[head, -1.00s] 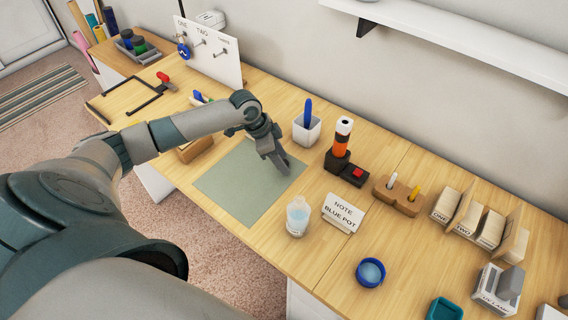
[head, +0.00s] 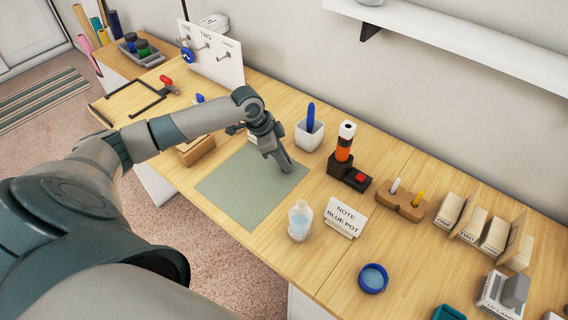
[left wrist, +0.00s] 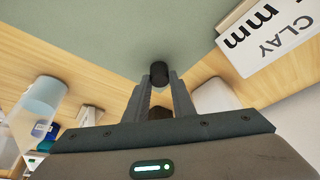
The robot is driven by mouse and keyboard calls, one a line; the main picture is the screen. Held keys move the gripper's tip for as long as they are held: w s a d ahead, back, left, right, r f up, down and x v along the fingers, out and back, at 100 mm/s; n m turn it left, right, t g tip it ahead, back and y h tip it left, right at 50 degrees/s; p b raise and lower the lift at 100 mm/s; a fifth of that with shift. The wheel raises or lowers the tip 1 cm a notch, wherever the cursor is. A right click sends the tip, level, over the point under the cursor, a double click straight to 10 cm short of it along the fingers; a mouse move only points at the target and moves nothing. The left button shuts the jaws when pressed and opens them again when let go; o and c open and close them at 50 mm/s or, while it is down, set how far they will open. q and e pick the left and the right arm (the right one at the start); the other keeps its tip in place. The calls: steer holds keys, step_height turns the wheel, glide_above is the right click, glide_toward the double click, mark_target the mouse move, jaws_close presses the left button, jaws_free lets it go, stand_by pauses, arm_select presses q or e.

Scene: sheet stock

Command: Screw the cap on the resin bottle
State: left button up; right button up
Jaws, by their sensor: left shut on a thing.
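The resin bottle (head: 300,222) is clear with pale blue contents and stands upright on the bench, beside the right front edge of the green mat; no cap shows on its top. My left gripper (head: 287,168) is low over the mat's far right corner, behind the bottle and apart from it. In the left wrist view my left gripper (left wrist: 160,84) is shut on a small black cap (left wrist: 159,71). The cap is hidden in the head view. A clear cylinder (left wrist: 38,98) at the left of the wrist view looks like the bottle. My right gripper is not in view.
A note card (head: 345,218) stands just right of the bottle. A white pen cup (head: 309,134) and an orange-banded tool on a black base (head: 342,160) stand behind. A blue pot (head: 373,278) lies front right. The green mat (head: 240,195) is mostly clear.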

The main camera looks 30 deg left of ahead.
arm_select(q)
steer(key=shift+s+d+r+b, duration=0.1)
steer(key=shift+d+r+b, duration=0.15)
steer(key=shift+r, duration=0.4)
steer(key=shift+d+r+b, duration=0.15)
steer(key=shift+r+b, duration=0.05)
steer(key=shift+r, duration=0.4)
steer(key=s+d+r+b, duration=0.2)
steer(key=s+d+r, duration=0.2)
steer(key=d, duration=0.6)
step_height(320, 180, up, 3)
steer(key=shift+f, duration=0.15)
steer(key=shift+d, duration=0.1)
steer(key=w+d+r+n+t+y, duration=0.1)
steer(key=d+r+n+y, duration=0.2)
steer(key=r+n, duration=0.6)
steer(key=shift+d+n+t, duration=0.3)
steer(key=shift+d, duration=0.8)
